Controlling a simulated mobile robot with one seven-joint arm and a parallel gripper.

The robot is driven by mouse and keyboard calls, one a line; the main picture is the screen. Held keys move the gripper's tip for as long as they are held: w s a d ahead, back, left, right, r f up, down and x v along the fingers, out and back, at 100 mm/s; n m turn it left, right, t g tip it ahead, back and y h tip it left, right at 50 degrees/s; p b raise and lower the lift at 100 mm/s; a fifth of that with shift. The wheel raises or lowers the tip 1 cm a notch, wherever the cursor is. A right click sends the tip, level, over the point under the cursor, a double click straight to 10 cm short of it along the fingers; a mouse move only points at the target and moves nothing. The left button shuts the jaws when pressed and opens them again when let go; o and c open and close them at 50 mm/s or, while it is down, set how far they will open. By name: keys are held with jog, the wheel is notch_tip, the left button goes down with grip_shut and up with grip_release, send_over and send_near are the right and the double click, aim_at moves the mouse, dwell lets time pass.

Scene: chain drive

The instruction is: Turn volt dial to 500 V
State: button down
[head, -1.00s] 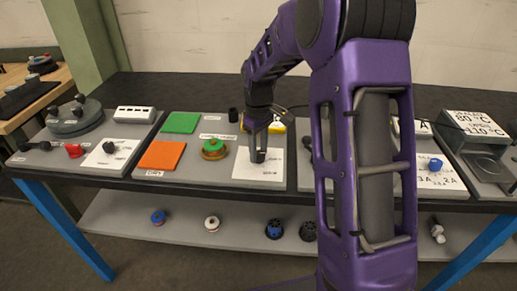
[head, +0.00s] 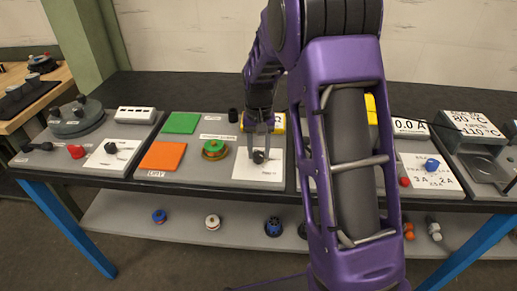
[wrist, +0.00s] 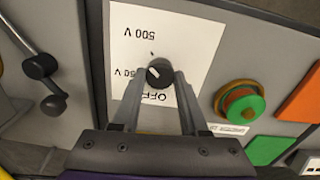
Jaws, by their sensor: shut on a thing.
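The volt dial is a black round knob (head: 258,157) on a white card (head: 258,174) at the front of the middle panel. In the wrist view the knob (wrist: 159,73) carries a white mark on its left part, roughly facing the 250 V side. The 500 V print (wrist: 147,33) is upside down above the knob, with a small dot between them. OFF is partly hidden below. My gripper (head: 259,151) reaches down from above, with one finger on each side of the knob. It is shut on the knob.
A green-and-orange round button (head: 214,150) stands left of the card, beside green (head: 180,123) and orange (head: 162,156) plates. A black lever (wrist: 42,68) is on the neighbouring panel. A blue knob (head: 431,164) sits further right. Several loose parts lie on the lower shelf.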

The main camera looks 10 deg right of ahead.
aim_at(259, 153)
jog(key=shift+m, duration=0.9)
jog(key=shift+c, duration=2.1)
grip_release()
jog(key=shift+r, duration=0.1)
notch_tip(259, 153, up, 17)
jog(key=p, duration=0.2)
jog(key=shift+r, duration=0.15)
